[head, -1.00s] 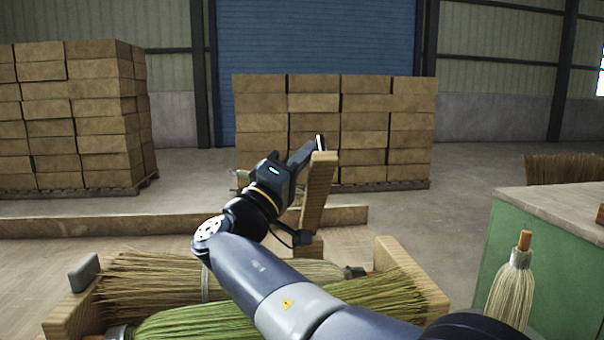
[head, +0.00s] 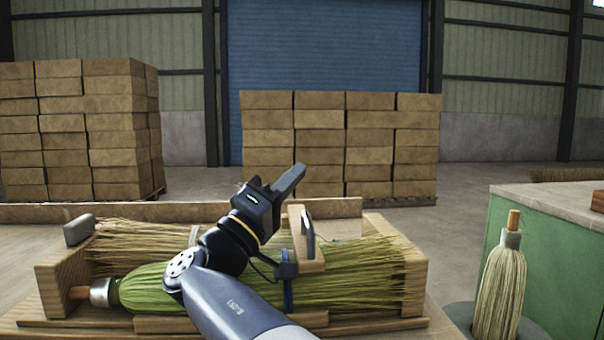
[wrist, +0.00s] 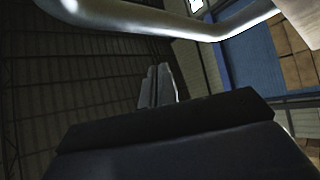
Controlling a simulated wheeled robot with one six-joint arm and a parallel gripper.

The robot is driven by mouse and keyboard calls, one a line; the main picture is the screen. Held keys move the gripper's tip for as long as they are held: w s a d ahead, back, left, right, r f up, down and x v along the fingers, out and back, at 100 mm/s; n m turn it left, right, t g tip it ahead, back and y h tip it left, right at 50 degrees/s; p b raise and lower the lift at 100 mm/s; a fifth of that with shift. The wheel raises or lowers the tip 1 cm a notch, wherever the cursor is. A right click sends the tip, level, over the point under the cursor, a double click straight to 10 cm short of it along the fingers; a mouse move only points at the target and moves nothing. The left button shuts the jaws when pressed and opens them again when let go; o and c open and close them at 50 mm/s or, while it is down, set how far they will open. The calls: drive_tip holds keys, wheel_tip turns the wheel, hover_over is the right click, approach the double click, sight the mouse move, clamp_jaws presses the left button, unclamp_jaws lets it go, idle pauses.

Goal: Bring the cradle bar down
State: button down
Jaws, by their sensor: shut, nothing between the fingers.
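The cradle bar (head: 297,228) is a pale wooden bar with a curved metal handle (head: 308,232). In the head view it sits low, over the bristles at the right of the wooden cradle (head: 58,285). I cannot tell whether it touches them. The green broom (head: 145,290) lies in the cradle, partly hidden by my arm. My gripper (head: 297,174) is shut and empty, pointing up and right, above and left of the handle. In the wrist view the shut fingers (wrist: 157,85) show below the metal handle (wrist: 150,18), with the bar's wood (wrist: 303,20) at top right.
A dark latch piece (head: 287,268) and blue band (head: 287,294) sit beside the bar. A green bench (head: 550,250) stands at right, with a small upright broom (head: 500,285) before it.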

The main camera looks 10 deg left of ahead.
drive_tip(key=shift+s+f, duration=0.25)
drive_tip(key=shift+f, duration=0.2)
drive_tip(key=p+v, duration=0.1)
drive_tip(key=v, duration=0.6)
drive_tip(key=shift+s+a+f, duration=0.1)
drive_tip(key=shift+s+f, duration=0.05)
idle(0.4)
drive_tip(key=a+r+x, duration=0.1)
drive_tip(key=x, duration=0.8)
drive_tip(key=shift+f, duration=0.1)
